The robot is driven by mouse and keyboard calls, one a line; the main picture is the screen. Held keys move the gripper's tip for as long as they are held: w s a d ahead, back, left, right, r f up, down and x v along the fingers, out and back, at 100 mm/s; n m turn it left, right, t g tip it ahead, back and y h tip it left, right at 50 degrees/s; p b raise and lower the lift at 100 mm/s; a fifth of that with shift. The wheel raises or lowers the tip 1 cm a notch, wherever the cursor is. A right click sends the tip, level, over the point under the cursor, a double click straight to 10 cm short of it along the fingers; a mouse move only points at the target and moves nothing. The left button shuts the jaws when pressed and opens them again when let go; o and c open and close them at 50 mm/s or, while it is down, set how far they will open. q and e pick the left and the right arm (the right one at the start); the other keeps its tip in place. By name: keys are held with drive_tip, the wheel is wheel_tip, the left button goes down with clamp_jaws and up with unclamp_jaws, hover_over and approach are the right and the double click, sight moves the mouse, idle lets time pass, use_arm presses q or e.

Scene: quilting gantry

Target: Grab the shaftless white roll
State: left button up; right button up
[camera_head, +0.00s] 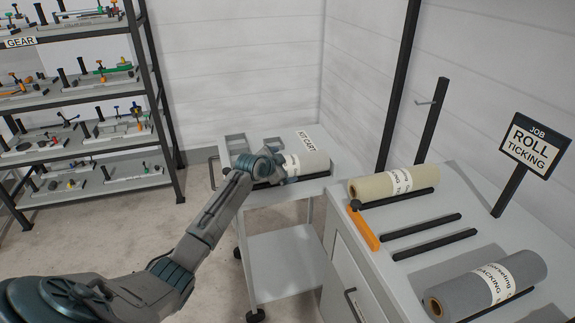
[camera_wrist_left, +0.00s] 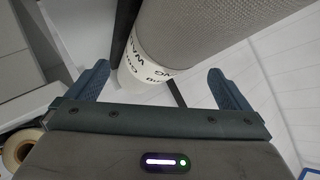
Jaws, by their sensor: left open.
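A pale grey-white roll (camera_head: 307,164) with a printed white band lies on the kit cart (camera_head: 268,210). It also shows in the left wrist view (camera_wrist_left: 205,28), where its banded end (camera_wrist_left: 146,66) is between and beyond my fingers. My left gripper (camera_head: 277,168) is at the left part of this roll in the head view, partly hidden by my own wrist. In the wrist view my left gripper (camera_wrist_left: 158,84) is open, with a finger to each side and nothing clamped. I cannot tell whether a shaft runs through the roll. My right gripper is not in view.
A cream roll (camera_head: 393,184) and a grey roll (camera_head: 487,284) lie on the white bench at right, with dark bars (camera_head: 420,226) and an orange piece (camera_head: 364,229) between them. A "ROLL TICKING" sign (camera_head: 535,146) stands behind. A gear shelf (camera_head: 165,120) is at left.

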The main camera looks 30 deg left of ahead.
use_arm(q)
drive_tip(key=shift+x, duration=1.4)
drive_tip(key=shift+s, duration=0.1)
drive_tip(key=c, duration=1)
drive_tip(key=shift+c, duration=0.8)
drive_tip(key=shift+r, duration=0.1)
